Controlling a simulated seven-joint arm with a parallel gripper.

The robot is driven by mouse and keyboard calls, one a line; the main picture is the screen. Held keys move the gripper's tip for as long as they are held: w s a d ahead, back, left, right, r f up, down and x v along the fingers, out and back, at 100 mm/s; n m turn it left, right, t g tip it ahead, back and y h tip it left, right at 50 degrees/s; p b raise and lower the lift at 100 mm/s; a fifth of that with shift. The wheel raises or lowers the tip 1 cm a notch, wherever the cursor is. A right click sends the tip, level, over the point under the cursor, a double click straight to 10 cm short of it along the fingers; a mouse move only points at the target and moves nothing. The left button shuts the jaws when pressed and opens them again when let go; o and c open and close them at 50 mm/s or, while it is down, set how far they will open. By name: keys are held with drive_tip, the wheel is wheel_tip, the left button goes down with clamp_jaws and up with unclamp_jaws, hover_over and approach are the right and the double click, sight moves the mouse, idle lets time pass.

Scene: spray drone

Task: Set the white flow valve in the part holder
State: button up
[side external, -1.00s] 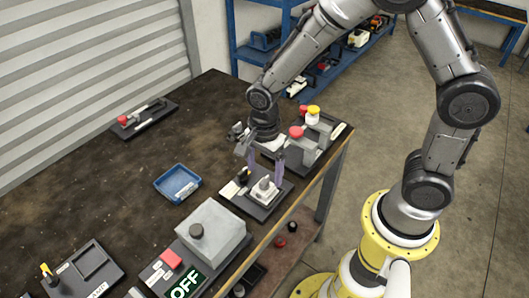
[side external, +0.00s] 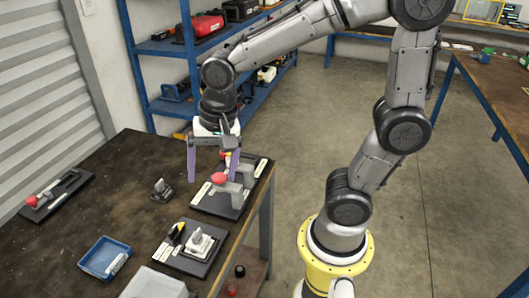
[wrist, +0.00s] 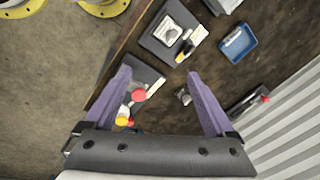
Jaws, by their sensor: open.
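A whitish part with a knob on top (side external: 198,243), which looks like the white flow valve, sits upright on a dark plate (side external: 177,262) that may be the part holder. The part also shows in the wrist view (wrist: 168,32). A black and yellow piece (side external: 177,231) is beside it on the plate. My gripper (side external: 212,178) is open and empty, fingers down, above the table and behind this plate. In the wrist view, my fingertips (wrist: 158,73) are wide apart with nothing between them.
A small grey part (side external: 161,190) stands loose on the table. A dark stand with red and yellow knobs (side external: 222,200) is close to my right finger. A blue tray (side external: 105,257) is at front left, and a red-knobbed plate (side external: 56,194) at far left. Bare tabletop lies between.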

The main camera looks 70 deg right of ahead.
drive_tip(key=s+d+r+n+t, duration=0.1)
drive_tip(key=s+d+r+n, duration=0.1)
drive_tip(key=s+n, duration=0.3)
drive_tip(key=s+d+r+n+t, duration=0.2)
drive_tip(key=s+n, duration=0.4)
drive_tip(key=shift+r, duration=0.4)
drive_tip(key=shift+c, duration=0.2)
idle(0.3)
